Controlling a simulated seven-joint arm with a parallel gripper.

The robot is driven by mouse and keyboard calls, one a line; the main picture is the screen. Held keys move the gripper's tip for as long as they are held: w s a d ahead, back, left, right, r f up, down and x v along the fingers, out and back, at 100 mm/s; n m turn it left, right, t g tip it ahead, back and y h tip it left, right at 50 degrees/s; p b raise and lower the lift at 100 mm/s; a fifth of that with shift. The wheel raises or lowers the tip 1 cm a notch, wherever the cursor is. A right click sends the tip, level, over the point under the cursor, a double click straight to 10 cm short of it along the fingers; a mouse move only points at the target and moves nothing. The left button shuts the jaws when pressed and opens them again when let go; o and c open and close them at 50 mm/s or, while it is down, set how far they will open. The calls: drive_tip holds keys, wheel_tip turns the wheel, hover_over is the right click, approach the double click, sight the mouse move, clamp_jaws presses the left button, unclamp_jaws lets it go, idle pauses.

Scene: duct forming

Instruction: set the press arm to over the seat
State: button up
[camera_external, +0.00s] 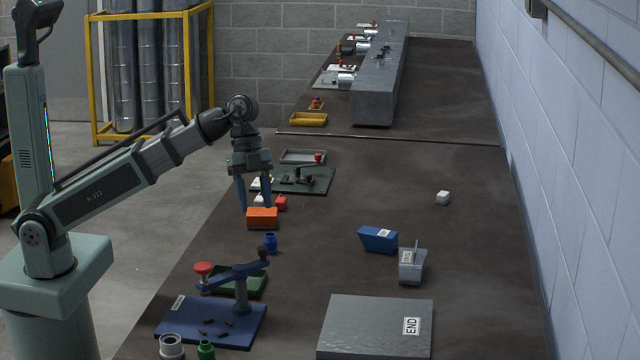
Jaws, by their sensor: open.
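A blue press arm (235,274) is mounted on a post on a blue base plate (180,328) in the front left. Its red knob (204,268) is at the left end, and a dark end piece lies to the right. A smaller dark press (298,177) with a red knob stands on a green plate (322,182) farther back. I cannot tell which part is the seat. My gripper (254,206) points down with blue fingers apart and nothing visibly held. It appears near an orange block (262,218), behind the blue press and in front of the green plate.
Small dark pieces lie on the blue plate. The right middle of the bench is mostly clear.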

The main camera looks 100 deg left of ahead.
sight(262, 247)
drive_tip(key=x, duration=1)
drive_tip(key=shift+f, duration=0.1)
drive_tip(key=shift+c, duration=0.5)
clamp_jaws()
